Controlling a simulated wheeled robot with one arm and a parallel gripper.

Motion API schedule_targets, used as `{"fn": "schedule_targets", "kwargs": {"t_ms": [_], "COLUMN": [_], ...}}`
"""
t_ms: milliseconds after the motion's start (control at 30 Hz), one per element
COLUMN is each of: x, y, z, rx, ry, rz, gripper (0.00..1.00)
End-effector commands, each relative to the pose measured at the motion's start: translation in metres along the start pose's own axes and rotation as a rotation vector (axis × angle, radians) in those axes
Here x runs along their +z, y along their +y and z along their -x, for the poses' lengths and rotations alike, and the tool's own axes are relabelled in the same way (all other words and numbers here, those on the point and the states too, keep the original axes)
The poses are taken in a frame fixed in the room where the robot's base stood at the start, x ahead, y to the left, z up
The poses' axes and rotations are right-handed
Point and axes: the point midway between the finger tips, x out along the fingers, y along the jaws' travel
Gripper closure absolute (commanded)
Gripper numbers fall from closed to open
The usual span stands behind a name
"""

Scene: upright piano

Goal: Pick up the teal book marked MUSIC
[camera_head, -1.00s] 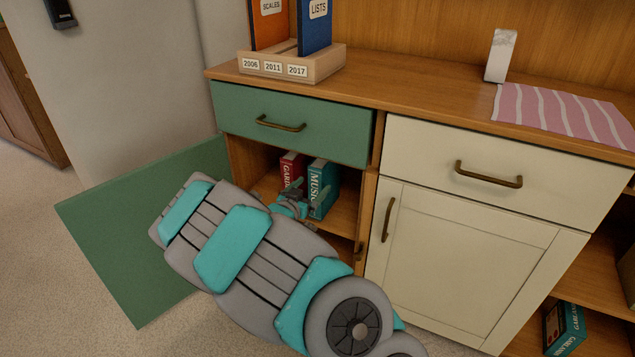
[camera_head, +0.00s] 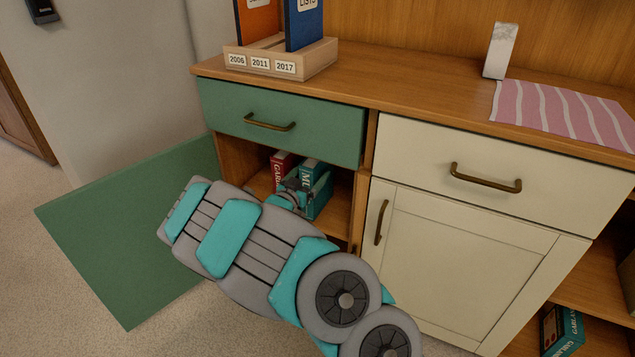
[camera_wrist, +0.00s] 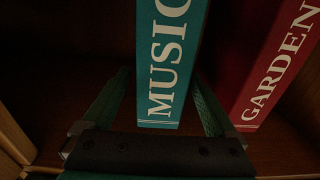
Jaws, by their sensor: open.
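The teal book marked MUSIC (camera_head: 310,168) stands upright in the open compartment under the green drawer. Its spine fills the middle of the wrist view (camera_wrist: 166,60), with its lower end showing. My gripper (camera_head: 306,184) is open at the book and hides part of the spine in the head view. In the wrist view, one finger of my gripper (camera_wrist: 160,92) lies on each side of the book, the right one in the gap before the red book. I cannot tell whether either finger touches it.
A red GARDEN book (camera_wrist: 270,70) stands close beside the teal one; it also shows in the head view (camera_head: 281,168). The green door (camera_head: 130,230) is swung open at left. The green drawer (camera_head: 282,122) is shut above. Another teal book (camera_head: 562,330) is at lower right.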

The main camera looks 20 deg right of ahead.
Motion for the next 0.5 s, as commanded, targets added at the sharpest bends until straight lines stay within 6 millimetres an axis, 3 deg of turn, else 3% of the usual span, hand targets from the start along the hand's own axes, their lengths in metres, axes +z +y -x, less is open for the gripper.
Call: {"fn": "schedule_targets", "kwargs": {"t_ms": [300, 500], "x": [0.002, 0.002], "y": [0.0, -0.001], "z": [-0.033, -0.043], "rx": [0.002, 0.001], "ry": [-0.003, -0.002], "rz": [-0.001, 0.002], "gripper": [0.07, 0.07]}}
